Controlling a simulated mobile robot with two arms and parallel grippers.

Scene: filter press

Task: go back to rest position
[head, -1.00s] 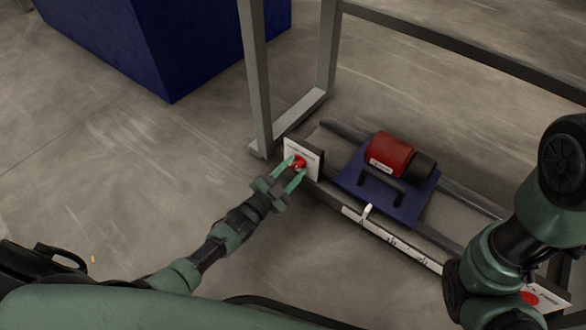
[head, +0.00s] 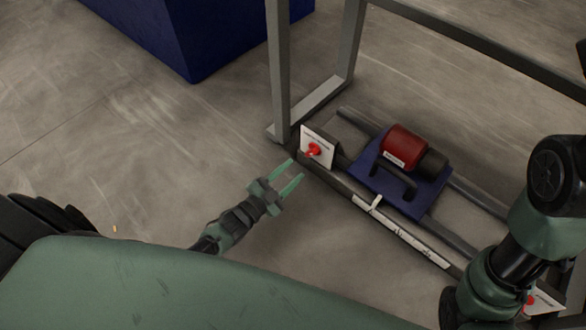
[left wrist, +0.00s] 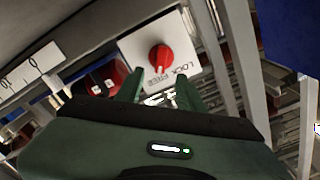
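My left gripper (head: 289,179) is open and empty, its two green fingers apart, short of a white plate with a red knob (head: 314,150) on the near left end of the rail frame. In the left wrist view the red knob (left wrist: 161,58) sits on the white plate (left wrist: 188,48), which reads LOCK and FREE, beyond the open fingers (left wrist: 160,88). My right arm (head: 510,240) comes down at the right; its gripper is hidden behind the arm. A second white plate with a red knob (head: 530,300) shows partly beside that arm.
A blue carriage (head: 377,177) with a red and black motor (head: 404,147) sits on the rails, beside a white scale strip (head: 400,232) with a pointer. A grey metal post (head: 279,70) rises behind the left plate. A blue block (head: 190,30) stands at back left.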

